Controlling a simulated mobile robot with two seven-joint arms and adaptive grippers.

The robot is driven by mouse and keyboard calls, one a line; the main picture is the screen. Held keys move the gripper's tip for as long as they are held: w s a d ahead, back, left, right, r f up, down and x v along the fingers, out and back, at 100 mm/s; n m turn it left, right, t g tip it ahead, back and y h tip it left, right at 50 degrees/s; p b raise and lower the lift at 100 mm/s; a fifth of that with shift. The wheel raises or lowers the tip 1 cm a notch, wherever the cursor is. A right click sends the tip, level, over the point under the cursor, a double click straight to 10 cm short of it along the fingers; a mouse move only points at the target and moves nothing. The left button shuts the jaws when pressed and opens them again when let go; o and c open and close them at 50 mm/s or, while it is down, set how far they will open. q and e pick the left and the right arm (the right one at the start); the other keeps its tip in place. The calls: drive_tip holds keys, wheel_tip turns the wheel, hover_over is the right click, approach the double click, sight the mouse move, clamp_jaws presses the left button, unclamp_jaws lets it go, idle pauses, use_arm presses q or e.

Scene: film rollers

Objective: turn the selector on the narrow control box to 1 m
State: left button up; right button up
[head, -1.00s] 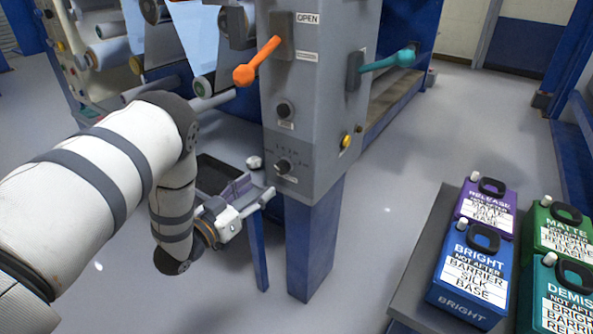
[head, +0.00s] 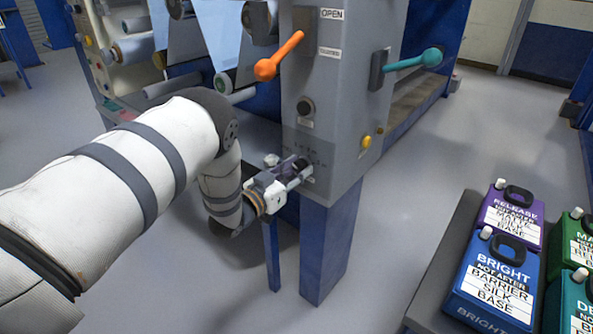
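The narrow control box (head: 329,150) is a grey upright housing on a blue post. Its selector (head: 303,162) is a small dark knob low on the front face, under faint scale marks too small to read. My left gripper (head: 289,167) is at the selector, its two light fingertips spread apart with one to the left and one at the lower right of the knob. The gripper hides much of the knob, so its pointer setting and any contact cannot be told. My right gripper is not in view.
Above the selector are another black knob (head: 305,108) and an orange lever (head: 278,57). A teal lever (head: 412,60) and a yellow button (head: 366,142) are on the box's right side. Labelled containers, including a blue one (head: 492,280), stand at the lower right.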

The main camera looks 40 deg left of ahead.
use_arm(q)
drive_tip(key=shift+m, duration=0.4)
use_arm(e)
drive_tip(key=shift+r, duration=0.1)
use_arm(q)
drive_tip(key=m, duration=0.2)
drive_tip(key=shift+r+m+p, duration=0.1)
drive_tip(key=shift+m+p, duration=0.25)
drive_tip(key=shift+m, duration=0.05)
drive_tip(key=shift+a+m+p, duration=0.15)
drive_tip(key=shift+m+p, duration=0.15)
drive_tip(key=shift+m, duration=2.3)
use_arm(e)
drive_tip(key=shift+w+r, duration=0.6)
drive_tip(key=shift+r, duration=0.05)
use_arm(q)
drive_tip(key=o, duration=1.1)
drive_tip(key=shift+o, duration=0.2)
drive_tip(key=s, duration=1.2)
drive_tip(key=shift+a, duration=0.45)
